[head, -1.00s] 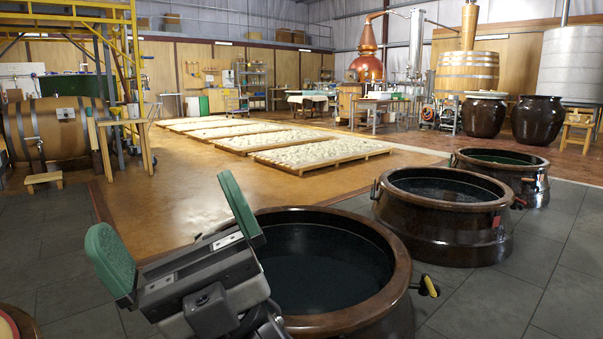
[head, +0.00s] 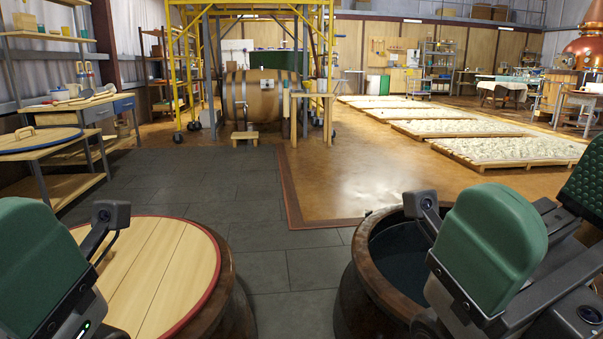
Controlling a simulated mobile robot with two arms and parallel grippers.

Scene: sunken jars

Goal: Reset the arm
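My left gripper (head: 45,265) is at the lower left, in front of a jar covered by a pale wooden lid (head: 165,270). Only one green finger pad of it shows clearly, and the picture edge cuts it off. My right gripper (head: 545,215) is at the lower right, with two green pads set apart and nothing seen between them. It partly hides an open brown jar (head: 352,300) with dark contents. Neither gripper is seen holding anything.
Grey floor tiles (head: 255,200) lie clear between the two jars. A barrel (head: 262,92) under yellow scaffolding and several low trays (head: 500,150) stand further back.

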